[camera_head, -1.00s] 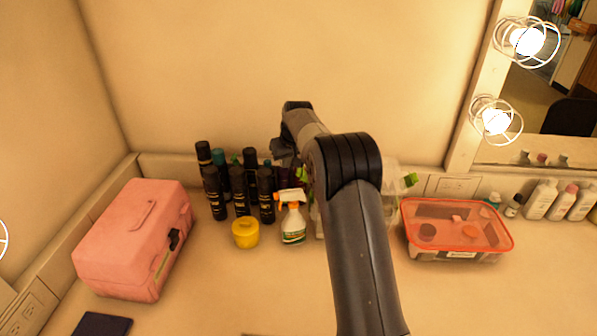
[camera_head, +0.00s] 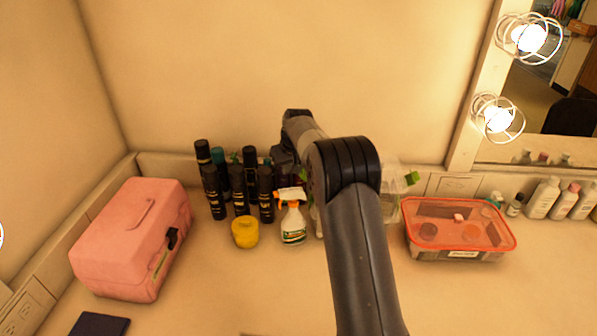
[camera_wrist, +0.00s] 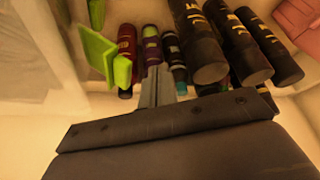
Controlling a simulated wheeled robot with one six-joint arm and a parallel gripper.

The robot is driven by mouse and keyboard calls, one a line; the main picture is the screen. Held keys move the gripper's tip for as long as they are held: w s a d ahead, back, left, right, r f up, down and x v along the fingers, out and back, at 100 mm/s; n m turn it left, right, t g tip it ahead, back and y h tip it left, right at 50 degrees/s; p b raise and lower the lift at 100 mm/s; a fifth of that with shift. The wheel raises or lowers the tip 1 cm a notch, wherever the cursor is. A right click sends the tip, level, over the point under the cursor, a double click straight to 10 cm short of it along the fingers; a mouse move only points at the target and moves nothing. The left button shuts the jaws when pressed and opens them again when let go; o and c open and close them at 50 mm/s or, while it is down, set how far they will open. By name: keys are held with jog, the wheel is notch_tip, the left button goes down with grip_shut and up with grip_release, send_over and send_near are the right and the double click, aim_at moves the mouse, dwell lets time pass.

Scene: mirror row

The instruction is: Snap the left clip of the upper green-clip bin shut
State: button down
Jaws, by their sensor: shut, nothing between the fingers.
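The clear bin (camera_head: 397,206) stands behind my arm in the head view, mostly hidden. Its right green clip (camera_head: 412,178) shows past the arm. In the wrist view the bin's pale, see-through wall (camera_wrist: 40,60) fills the left side. A bright green clip (camera_wrist: 97,50) sits at its bottle-facing side, with its flap seeming to stand out from the wall. My gripper (camera_wrist: 158,84) is shut and empty, beside the clip with a gap in the picture. In the head view my gripper (camera_head: 287,160) is partly behind the arm. I cannot tell the upper bin from a lower one.
Dark bottles (camera_head: 240,185) crowd left of my gripper, with a spray bottle (camera_head: 292,218) and yellow jar (camera_head: 245,232) in front. A pink case (camera_head: 135,238) stands left, a red-lidded container (camera_head: 458,228) right.

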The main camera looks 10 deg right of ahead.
jog(key=shift+f, duration=0.2)
jog(key=shift+d, duration=0.1)
jog(key=shift+s+d+r, duration=0.35)
jog(key=shift+s+d, duration=0.1)
jog(key=shift+d, duration=0.85)
jog(key=shift+s+d+r, duration=0.4)
jog(key=shift+s+d, duration=0.05)
jog(key=shift+d, duration=0.9)
jog(key=shift+s+d+r, duration=0.35)
jog(key=shift+s+d, duration=0.1)
jog(key=shift+d, duration=0.85)
jog(key=shift+w+a+r+p, duration=0.1)
jog(key=shift+a+r+p, duration=0.05)
jog(key=shift+r+p, duration=0.75)
jog(key=shift+a+r+p, duration=0.2)
jog(key=shift+r+p, duration=0.5)
jog(key=shift+r, duration=0.35)
jog(key=shift+w+a+r+p, duration=0.1)
jog(key=shift+a+r+p, duration=0.05)
jog(key=shift+r+p, duration=0.75)
